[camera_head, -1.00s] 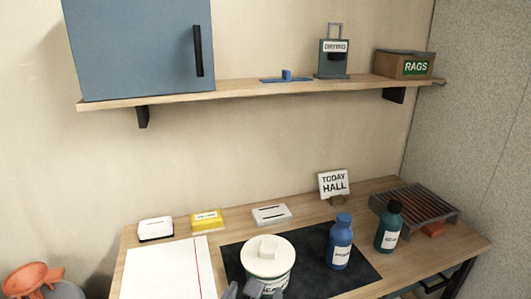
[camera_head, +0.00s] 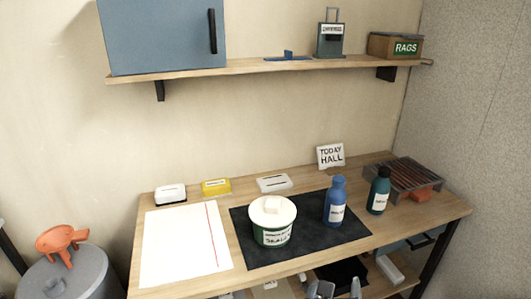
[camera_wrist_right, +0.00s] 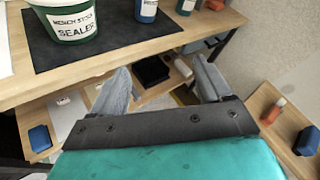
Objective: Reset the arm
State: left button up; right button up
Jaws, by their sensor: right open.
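My right gripper (camera_head: 335,290) shows at the bottom edge of the head view, in front of the table's front edge, with only its fingertips in sight. In the right wrist view its two grey fingers (camera_wrist_right: 162,80) are spread wide with nothing between them. It is apart from the table and from the white-lidded green sealer tub (camera_head: 272,221), which stands upright on the dark mat (camera_head: 310,252). The tub also shows at the top left of the wrist view (camera_wrist_right: 66,20). My left gripper is in neither view.
A blue bottle (camera_head: 336,203) and a dark green bottle (camera_head: 379,192) stand right of the tub. A white sheet (camera_head: 180,246) lies at left. A wire rack (camera_head: 415,178) is at the back right. Below the tabletop, a lower shelf (camera_wrist_right: 125,105) holds several items.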

jog(key=d+f+h, duration=0.2)
jog(key=d, duration=0.8)
jog(key=s+f+m+g+y, duration=0.4)
jog(key=s+f+m+y, duration=0.25)
jog(key=f+m, duration=0.5)
jog(key=s+d+r+m+y, duration=0.3)
jog(key=s+m, duration=0.4)
jog(key=m, duration=1.1)
jog(key=a+m+t, duration=0.1)
jog(key=a+m, duration=0.3)
jog(key=a, duration=0.5)
jog(key=shift+a, duration=0.2)
jog(key=shift+f, duration=0.1)
